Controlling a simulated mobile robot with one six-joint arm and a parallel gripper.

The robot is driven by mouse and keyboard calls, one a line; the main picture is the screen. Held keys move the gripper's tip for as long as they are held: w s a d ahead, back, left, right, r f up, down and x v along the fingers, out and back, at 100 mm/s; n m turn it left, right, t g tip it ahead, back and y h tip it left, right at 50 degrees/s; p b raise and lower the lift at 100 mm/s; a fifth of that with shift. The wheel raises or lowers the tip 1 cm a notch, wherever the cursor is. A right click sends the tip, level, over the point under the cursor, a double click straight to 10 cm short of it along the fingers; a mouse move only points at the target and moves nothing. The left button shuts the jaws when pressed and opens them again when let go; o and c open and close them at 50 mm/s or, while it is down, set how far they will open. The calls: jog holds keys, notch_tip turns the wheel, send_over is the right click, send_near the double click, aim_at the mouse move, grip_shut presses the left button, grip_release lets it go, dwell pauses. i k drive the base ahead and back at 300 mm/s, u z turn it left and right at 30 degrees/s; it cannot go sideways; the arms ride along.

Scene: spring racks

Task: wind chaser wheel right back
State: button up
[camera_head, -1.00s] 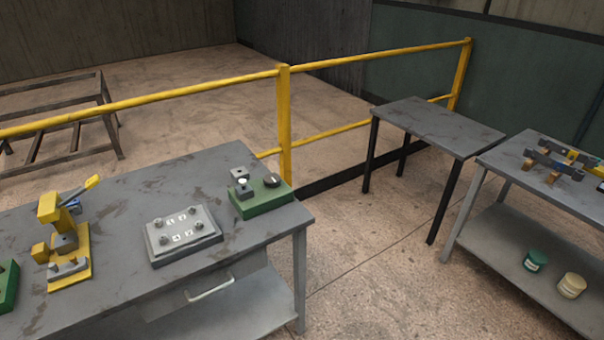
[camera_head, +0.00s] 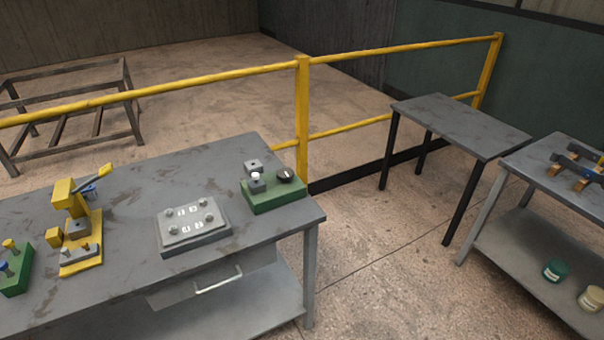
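I cannot make out a part that is plainly the chaser wheel. A green block (camera_head: 276,202) at the right end of the grey workbench (camera_head: 130,187) carries grey cubes and a dark round knob (camera_head: 285,176). A grey plate (camera_head: 193,228) with several studs and pale markings lies left of it. A yellow lever press (camera_head: 77,222) stands further left. Another green block (camera_head: 17,276) with small blue and yellow topped pegs is at the left edge. My gripper is not in view.
A yellow railing (camera_head: 400,49) runs behind the bench. A bare grey table (camera_head: 455,124) stands to the right. A second bench (camera_head: 563,180) at the right edge holds dark parts, with a green tin (camera_head: 556,271) and a cream tin (camera_head: 591,298) on its shelf. Floor between the benches is clear.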

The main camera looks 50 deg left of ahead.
aim_at(285, 174)
jog(key=z, duration=0.1)
jog(key=k, duration=1.6)
jog(key=u, duration=1.5)
jog(key=i, duration=1.05)
jog(key=z, duration=0.1)
